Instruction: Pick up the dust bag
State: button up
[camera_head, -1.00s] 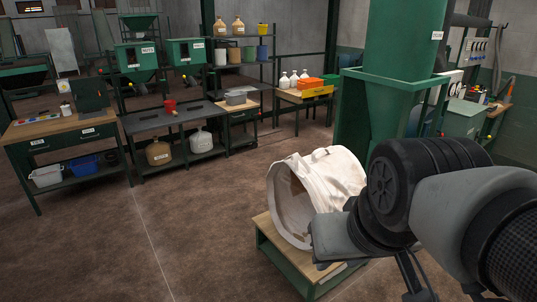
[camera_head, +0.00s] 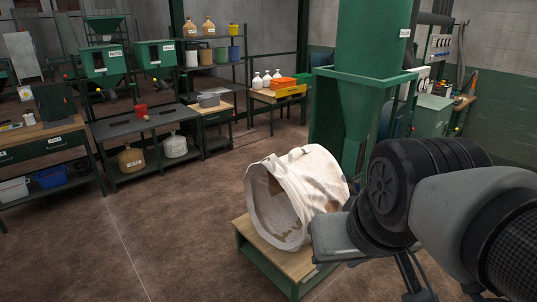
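The dust bag (camera_head: 318,172) is a white cloth bag with brownish stains. It lies on its side on a low green stand (camera_head: 262,256) with a wooden top, its round open mouth facing left and towards me. My gripper (camera_head: 335,240) is at the bag's lower right, in front of the stand, partly covering both. The fingertips cannot be made out clearly, and my wrist and forearm fill the right side. I cannot tell whether the gripper touches the bag.
A green hopper column (camera_head: 352,110) rises right behind the bag. Workbenches (camera_head: 120,128) with bottles and bins line the back left. The brown floor to the left is clear.

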aim_at(307, 182)
jog(key=i+j+z, duration=0.1)
jog(key=z, duration=0.35)
jog(key=i+j+z, duration=0.15)
jog(key=z, duration=0.25)
jog(key=i+j+z, duration=0.1)
jog(key=z, duration=0.35)
jog(key=i+j+z, duration=0.1)
jog(key=j+z, duration=0.2)
jog(key=j, duration=0.3)
jog(key=j+z, duration=0.3)
jog(key=j, duration=0.25)
jog(key=i+j+z, duration=0.1)
jog(key=j+z, duration=0.15)
jog(key=j, duration=3.1)
